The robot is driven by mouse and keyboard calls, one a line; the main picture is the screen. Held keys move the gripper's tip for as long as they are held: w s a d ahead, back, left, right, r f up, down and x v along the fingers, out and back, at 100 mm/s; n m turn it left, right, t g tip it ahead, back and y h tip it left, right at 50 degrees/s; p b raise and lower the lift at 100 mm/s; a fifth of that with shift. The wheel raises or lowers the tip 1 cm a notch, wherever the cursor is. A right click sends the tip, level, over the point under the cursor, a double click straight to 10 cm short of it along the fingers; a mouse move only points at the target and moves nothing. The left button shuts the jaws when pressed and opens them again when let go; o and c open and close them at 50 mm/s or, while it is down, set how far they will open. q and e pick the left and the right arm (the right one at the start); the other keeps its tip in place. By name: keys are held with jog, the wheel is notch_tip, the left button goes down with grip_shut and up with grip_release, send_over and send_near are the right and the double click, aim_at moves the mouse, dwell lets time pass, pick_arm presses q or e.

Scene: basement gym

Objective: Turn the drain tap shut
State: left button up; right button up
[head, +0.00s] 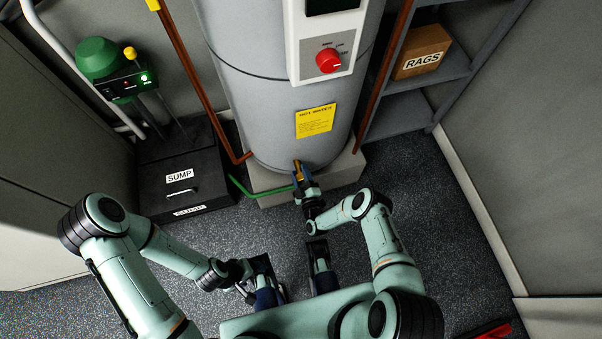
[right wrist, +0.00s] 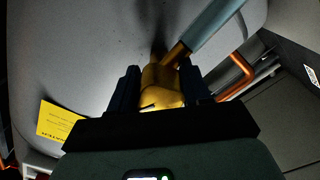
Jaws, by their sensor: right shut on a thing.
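The brass-yellow drain tap (head: 297,165) is low on the front of the grey water tank (head: 260,110). My right gripper (head: 299,176) is at the tap, its dark blue fingers on either side of it. In the right wrist view the brass tap piece (right wrist: 163,86) sits between the two fingers (right wrist: 163,88), and the gripper is shut on it. The fingers partly hide the tap, and its exact angle is hard to tell. My left gripper (head: 245,280) is low over the floor, away from the tap; its jaws are too unclear to read.
A green hose (head: 262,192) runs left from the tap area toward the black sump box (head: 160,188). Copper pipes (head: 203,85) flank the tank. A grey shelf (head: 400,110) with a rags box (head: 421,51) stands at right.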

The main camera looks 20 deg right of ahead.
pick_arm(q)
jog(key=shift+s+r+p, duration=0.1)
jog(key=shift+r+p, duration=0.2)
jog(key=shift+p, duration=0.05)
pick_arm(e)
jog(key=n, duration=0.5)
jog(key=shift+w+a+r, duration=0.15)
jog(key=shift+r, duration=0.1)
jog(key=o, duration=1.1)
jog(key=shift+f, duration=0.1)
jog(key=shift+c, duration=0.2)
jog(key=shift+f, duration=0.15)
